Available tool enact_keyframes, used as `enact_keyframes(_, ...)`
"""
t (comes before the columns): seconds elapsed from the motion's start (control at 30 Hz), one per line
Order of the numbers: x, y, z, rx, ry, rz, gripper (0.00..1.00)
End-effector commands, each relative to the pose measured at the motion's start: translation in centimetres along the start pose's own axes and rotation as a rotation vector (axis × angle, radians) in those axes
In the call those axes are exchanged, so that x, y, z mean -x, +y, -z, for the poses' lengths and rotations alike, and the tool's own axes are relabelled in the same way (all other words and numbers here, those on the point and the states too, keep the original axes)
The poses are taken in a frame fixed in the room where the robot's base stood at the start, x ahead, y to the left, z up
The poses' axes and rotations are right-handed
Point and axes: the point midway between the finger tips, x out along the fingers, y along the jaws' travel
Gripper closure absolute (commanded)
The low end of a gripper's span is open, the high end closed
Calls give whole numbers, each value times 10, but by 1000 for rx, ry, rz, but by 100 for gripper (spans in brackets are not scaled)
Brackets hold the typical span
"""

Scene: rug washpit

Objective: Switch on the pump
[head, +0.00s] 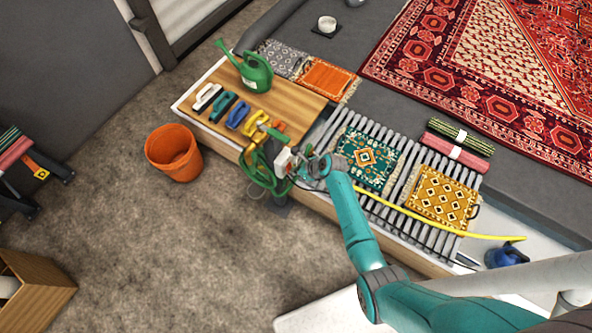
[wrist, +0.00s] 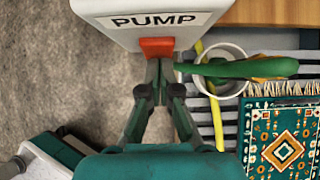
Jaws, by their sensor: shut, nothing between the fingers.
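A pale box labelled PUMP (wrist: 150,20) fills the top of the wrist view. An orange-red rocker switch (wrist: 157,48) sits on its near edge, below the label. My gripper (wrist: 159,68) is shut and empty, with its fingertips right at the switch's lower edge; I cannot tell whether they touch it. In the head view the pump box (head: 283,160) stands at the bench's front edge, and my gripper (head: 300,168) is close beside it, partly hiding it. The switch is not clear in the head view.
A coiled green hose (head: 259,172) hangs beside the box. Brushes and a green watering can (head: 250,70) stand on the wooden board (head: 285,98). Small rugs lie on the slatted rack (head: 405,178). A yellow hose (head: 420,221) runs to a blue device (head: 505,255). An orange bucket (head: 174,153) stands on the floor.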

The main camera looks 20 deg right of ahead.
Motion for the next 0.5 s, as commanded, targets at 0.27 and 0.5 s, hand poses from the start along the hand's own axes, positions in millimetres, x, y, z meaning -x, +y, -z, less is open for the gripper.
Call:
enact_keyframes(0.27, -1, 0, 0, -1, 0, 0, 100)
enact_keyframes(0.5, -5, 0, -2, -1, 0, 0, 100)
